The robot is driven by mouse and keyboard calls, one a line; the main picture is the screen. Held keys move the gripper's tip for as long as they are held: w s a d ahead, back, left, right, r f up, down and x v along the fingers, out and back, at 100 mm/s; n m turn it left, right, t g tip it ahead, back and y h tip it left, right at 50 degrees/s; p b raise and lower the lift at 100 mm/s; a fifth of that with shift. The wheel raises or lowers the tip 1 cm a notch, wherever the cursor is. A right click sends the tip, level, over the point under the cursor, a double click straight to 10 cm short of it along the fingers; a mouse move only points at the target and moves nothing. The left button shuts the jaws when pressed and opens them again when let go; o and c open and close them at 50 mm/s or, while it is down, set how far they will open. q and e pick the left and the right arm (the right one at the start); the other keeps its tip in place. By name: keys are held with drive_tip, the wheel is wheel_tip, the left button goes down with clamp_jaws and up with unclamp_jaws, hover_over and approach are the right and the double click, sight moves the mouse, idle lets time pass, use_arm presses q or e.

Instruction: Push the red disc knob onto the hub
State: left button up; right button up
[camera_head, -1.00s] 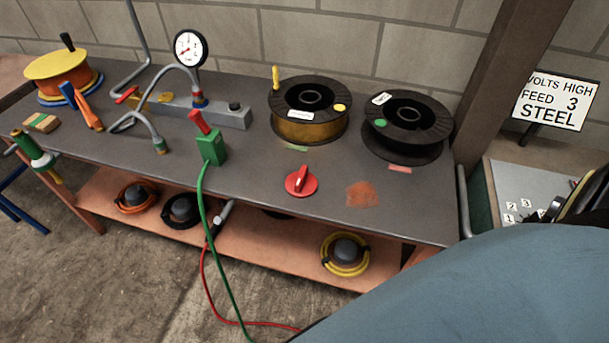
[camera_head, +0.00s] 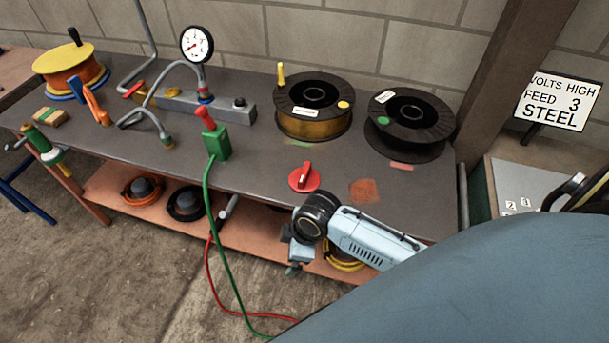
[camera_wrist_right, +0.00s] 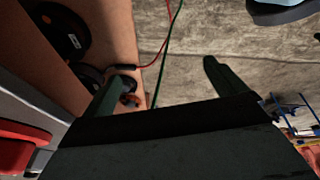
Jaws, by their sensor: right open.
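The red disc knob (camera_head: 304,177) lies on the bench near its front edge, its raised grip bar facing up. A red part at the lower left of the right wrist view (camera_wrist_right: 18,148) looks like the same knob. A short black stub (camera_head: 238,103) stands on the grey block at the back; I cannot tell whether it is the hub. My right gripper (camera_head: 293,259) is just in front of the bench edge, below the knob and apart from it. Its two dark green fingers (camera_wrist_right: 165,80) are spread and empty in the wrist view. My left gripper is out of view.
Two black spools (camera_head: 313,105) (camera_head: 407,125) stand behind the knob. A green box with a red lever (camera_head: 216,142) is to its left, its cable hanging over the front edge. A pressure gauge (camera_head: 196,44) rises at the back. Bare bench top (camera_head: 262,172) lies beside the knob.

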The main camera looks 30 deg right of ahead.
wheel_tip(320, 180, up, 12)
drive_tip(key=w+a+n, duration=0.2)
drive_tip(key=n, duration=0.5)
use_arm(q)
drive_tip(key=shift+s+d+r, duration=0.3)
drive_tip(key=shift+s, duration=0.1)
use_arm(e)
drive_tip(key=w+d+r+n+g+h, duration=0.2)
drive_tip(key=w+d+r+n, duration=0.6)
drive_tip(key=d, duration=0.5)
drive_tip(key=shift+w+r+g, duration=0.3)
drive_tip(key=shift+w+r, duration=0.5)
drive_tip(key=shift+r, duration=0.1)
drive_tip(key=shift+d+f, duration=0.1)
hover_over(306, 172)
wheel_tip(306, 172, down, 7)
drive_tip(key=shift+b, duration=0.4)
drive_tip(key=shift+f, duration=0.5)
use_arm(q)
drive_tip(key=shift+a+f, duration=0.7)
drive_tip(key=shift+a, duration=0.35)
